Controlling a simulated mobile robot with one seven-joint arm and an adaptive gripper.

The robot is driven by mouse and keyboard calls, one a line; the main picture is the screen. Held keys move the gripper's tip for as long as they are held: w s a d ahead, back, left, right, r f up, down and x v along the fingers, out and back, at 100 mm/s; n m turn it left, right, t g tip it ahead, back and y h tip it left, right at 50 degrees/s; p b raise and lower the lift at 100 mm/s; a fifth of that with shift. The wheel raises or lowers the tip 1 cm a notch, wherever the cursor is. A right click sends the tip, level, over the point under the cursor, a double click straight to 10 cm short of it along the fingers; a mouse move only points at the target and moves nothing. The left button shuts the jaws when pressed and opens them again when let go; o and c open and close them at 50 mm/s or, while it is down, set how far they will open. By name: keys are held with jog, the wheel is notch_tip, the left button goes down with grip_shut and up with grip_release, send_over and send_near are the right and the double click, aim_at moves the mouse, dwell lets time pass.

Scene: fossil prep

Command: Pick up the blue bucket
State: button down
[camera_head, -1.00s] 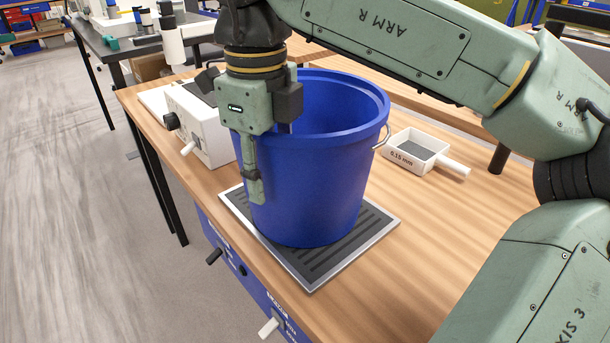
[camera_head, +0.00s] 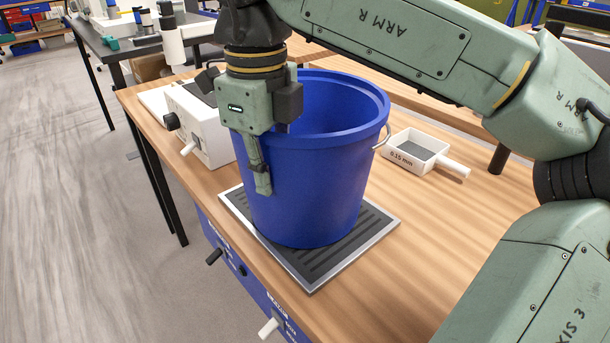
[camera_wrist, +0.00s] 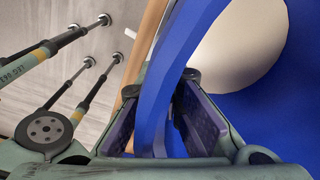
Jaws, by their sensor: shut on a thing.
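The blue bucket (camera_head: 315,190) stands upright on a dark ribbed plate with a pale metal rim (camera_head: 318,283), on the wooden workbench. A metal handle end shows at the bucket's right side. My gripper (camera_head: 268,185) points down at the bucket's near left rim, one finger outside the wall; the other finger is hidden in the head view. In the wrist view, the two dark finger pads (camera_wrist: 160,125) lie on either side of the blue bucket wall (camera_wrist: 165,80), shut on it. The bucket's inside shows a pale round area in the wrist view.
A white instrument box with a black knob (camera_head: 200,125) stands close behind the bucket on the left. A small white sieve marked 0.15 mm (camera_head: 415,152) lies to the right. The bench is clear at front right.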

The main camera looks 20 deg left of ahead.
aim_at(263, 140)
dwell(0.7)
notch_tip(263, 140, up, 11)
jog(key=p, duration=0.3)
jog(key=shift+f, duration=0.2)
jog(key=shift+s, duration=0.1)
